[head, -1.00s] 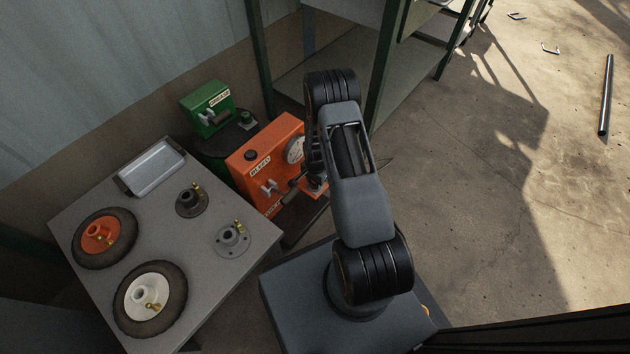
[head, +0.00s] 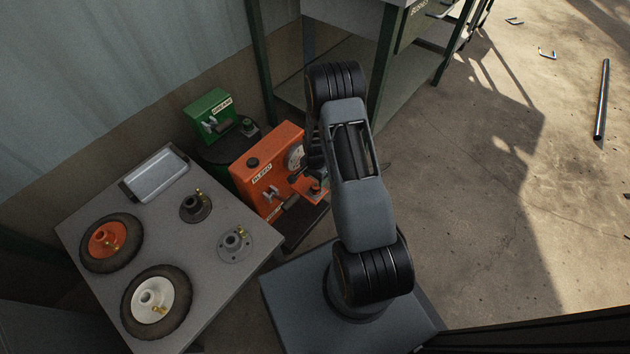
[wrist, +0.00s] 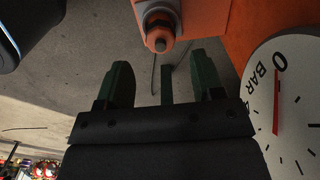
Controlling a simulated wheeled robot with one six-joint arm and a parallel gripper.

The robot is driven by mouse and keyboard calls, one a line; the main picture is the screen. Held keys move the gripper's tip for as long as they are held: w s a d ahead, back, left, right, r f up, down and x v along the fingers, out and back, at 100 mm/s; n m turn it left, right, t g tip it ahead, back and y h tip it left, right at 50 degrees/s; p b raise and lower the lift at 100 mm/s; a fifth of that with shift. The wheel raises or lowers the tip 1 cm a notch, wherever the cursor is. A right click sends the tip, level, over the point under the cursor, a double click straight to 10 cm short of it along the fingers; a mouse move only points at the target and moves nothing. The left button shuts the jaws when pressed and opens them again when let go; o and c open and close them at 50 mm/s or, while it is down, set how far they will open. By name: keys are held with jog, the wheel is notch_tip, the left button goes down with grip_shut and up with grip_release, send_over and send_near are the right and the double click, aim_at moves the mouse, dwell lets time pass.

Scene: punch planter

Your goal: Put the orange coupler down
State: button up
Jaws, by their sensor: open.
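In the wrist view, my gripper (wrist: 163,88) is open, with its two green fingers apart and nothing between them. Just beyond the fingertips, an orange part with a dark collar and a rounded metal tip (wrist: 160,38), which looks like the orange coupler, sits at an orange block. It is apart from the fingers. The orange BLEED machine (head: 258,168) stands beside my arm in the head view, and its dial (wrist: 290,95) fills the right of the wrist view. In the head view my arm mostly hides the gripper, and I cannot pick out the coupler there.
A grey table (head: 205,285) at left holds an orange-hubbed wheel (head: 107,238), a white-hubbed wheel (head: 150,298), two hubs and a metal tray (head: 157,175). A green machine (head: 207,110) stands behind the orange one. A green-legged shelf unit (head: 380,75) is close behind my arm.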

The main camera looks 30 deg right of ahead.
notch_tip(320, 180, up, 5)
jog(key=p, duration=0.2)
notch_tip(320, 180, up, 11)
jog(key=n, duration=0.3)
send_over(315, 186)
jog(key=a, duration=0.2)
jog(key=s+a+r+n+t, duration=0.1)
jog(key=s+a+r+n, duration=0.2)
jog(key=r, duration=0.6)
jog(key=s+a+r+n+t, duration=0.1)
jog(key=s+a+r+n, duration=0.3)
jog(key=s+r+n, duration=0.3)
jog(key=s+r, duration=0.4)
jog(key=s, duration=0.1)
jog(key=shift+s+a+r+t, duration=0.2)
jog(key=shift+s+t, duration=0.1)
jog(key=shift+s, duration=0.1)
notch_tip(315, 186, up, 34)
jog(key=t+p, duration=0.1)
jog(key=p, duration=3.1)
